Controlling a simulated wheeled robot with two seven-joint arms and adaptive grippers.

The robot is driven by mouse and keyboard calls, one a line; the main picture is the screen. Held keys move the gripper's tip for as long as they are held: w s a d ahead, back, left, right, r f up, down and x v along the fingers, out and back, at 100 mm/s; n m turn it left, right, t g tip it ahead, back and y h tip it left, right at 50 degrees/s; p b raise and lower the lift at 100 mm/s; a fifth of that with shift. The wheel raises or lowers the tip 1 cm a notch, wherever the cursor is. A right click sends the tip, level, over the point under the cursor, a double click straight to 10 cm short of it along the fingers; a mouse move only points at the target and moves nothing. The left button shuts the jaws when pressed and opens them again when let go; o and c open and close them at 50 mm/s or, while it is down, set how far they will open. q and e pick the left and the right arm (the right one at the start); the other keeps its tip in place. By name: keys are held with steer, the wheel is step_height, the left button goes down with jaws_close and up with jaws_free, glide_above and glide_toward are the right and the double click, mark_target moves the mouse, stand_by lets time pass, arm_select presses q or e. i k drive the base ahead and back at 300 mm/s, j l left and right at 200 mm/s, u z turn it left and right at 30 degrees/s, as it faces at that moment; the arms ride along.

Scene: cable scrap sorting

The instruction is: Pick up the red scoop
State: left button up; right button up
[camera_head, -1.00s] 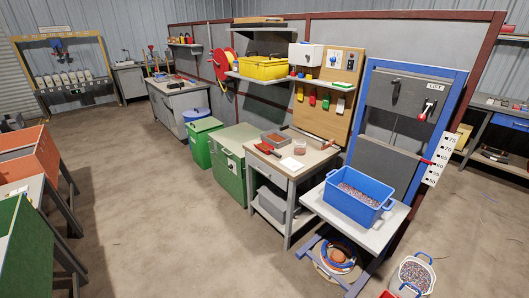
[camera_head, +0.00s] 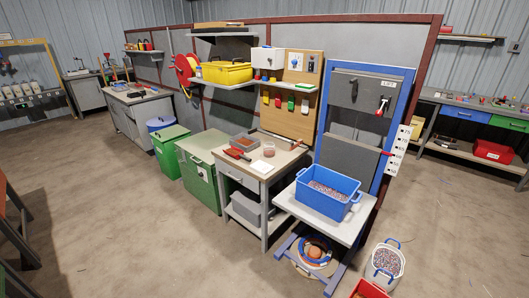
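A red scoop-like object (camera_head: 236,153) lies on top of the grey workbench (camera_head: 262,178) in the middle of the view, near its left front edge. It is small here, so its exact shape is hard to tell. It lies just in front of a grey tray (camera_head: 244,142) with reddish contents. Neither of my grippers shows in the view.
A white card (camera_head: 261,166) and a small reddish container (camera_head: 269,150) share the bench top. A blue bin of granules (camera_head: 329,193) stands on a lower table to the right. Green cabinets (camera_head: 204,167) stand left of the bench. Open floor lies in front.

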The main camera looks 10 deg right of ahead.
mark_target(234, 151)
steer(key=i+z, duration=0.2)
steer(key=i, duration=0.8)
